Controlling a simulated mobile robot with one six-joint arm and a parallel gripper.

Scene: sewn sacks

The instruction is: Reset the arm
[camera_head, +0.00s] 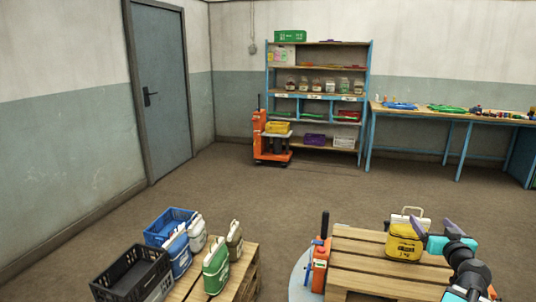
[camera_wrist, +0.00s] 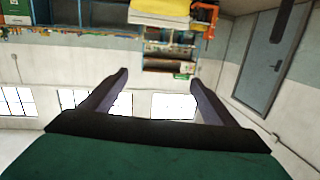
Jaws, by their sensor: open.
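My gripper (camera_head: 434,225) is at the right in the head view, its two dark fingers spread apart with nothing between them. The fingers also show in the wrist view (camera_wrist: 158,78), open and empty; that view is upside down. A yellow sack (camera_head: 403,243) with dark print stands upright on the right pallet, just left of my gripper. A pale sack with a loop handle (camera_head: 411,215) shows partly behind it. A yellow sack also shows at the top edge of the wrist view (camera_wrist: 160,10).
Blue, green and olive sacks stand on the left pallet (camera_head: 245,262), beside a blue crate (camera_head: 158,226) and a black crate (camera_head: 128,268). An orange jack handle (camera_head: 320,262) rises by the right pallet (camera_head: 360,262).

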